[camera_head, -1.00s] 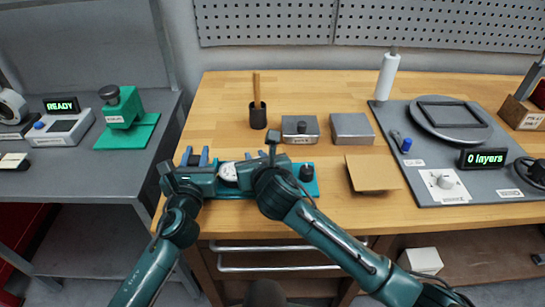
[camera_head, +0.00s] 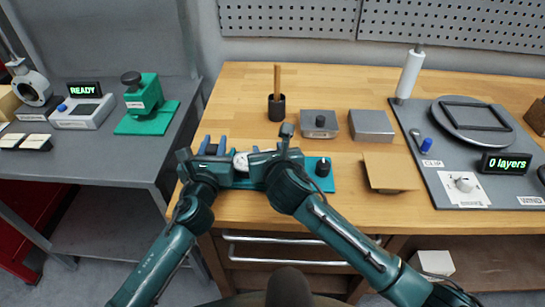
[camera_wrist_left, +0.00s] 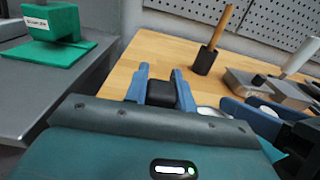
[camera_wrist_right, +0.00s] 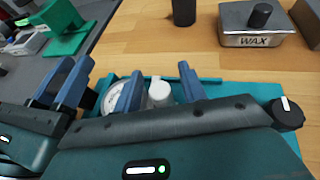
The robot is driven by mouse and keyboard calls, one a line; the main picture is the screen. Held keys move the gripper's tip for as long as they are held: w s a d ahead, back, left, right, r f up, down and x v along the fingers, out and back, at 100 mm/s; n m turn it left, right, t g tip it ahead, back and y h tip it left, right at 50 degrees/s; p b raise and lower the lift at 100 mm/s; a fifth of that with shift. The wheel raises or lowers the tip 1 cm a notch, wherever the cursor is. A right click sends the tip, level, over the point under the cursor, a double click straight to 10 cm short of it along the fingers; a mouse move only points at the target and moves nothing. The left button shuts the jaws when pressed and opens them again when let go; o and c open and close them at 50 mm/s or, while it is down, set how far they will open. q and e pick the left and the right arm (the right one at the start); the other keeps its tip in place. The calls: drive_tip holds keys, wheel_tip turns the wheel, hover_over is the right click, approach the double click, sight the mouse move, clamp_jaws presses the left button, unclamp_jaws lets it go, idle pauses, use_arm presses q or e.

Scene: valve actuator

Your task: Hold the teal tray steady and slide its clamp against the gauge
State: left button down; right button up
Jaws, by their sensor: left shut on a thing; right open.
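The teal tray (camera_head: 328,186) lies near the bench's front edge, mostly hidden by my grippers; it also shows in the right wrist view (camera_wrist_right: 262,92). My left gripper (camera_wrist_left: 160,80) is shut on a dark block (camera_wrist_left: 161,94) at the tray's left end. The round white gauge (camera_wrist_right: 112,98) sits on the tray, partly behind a finger of my right gripper (camera_wrist_right: 158,88). That gripper is open, its fingers either side of a pale cylinder (camera_wrist_right: 160,93) beside the gauge. This may be part of the clamp; I cannot tell. A black knob (camera_wrist_right: 286,112) stands at the tray's right end.
Behind the tray are a dark cup with a wooden handle (camera_head: 277,106), a metal WAX box (camera_head: 319,124) and a plain metal box (camera_head: 371,126). A cardboard piece (camera_head: 390,171) lies to the right, before the grey plate station (camera_head: 440,150). A side bench stands left.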

use_arm(q)
drive_tip(key=shift+f, duration=0.25)
use_arm(e)
drive_tip(key=v, duration=1.1)
drive_tip(key=shift+s+r, duration=0.2)
drive_tip(key=shift+s, duration=0.05)
use_arm(q)
drive_tip(key=c, duration=1.5)
unclamp_jaws()
drive_tip(key=o, duration=0.4)
drive_tip(key=shift+r, duration=0.15)
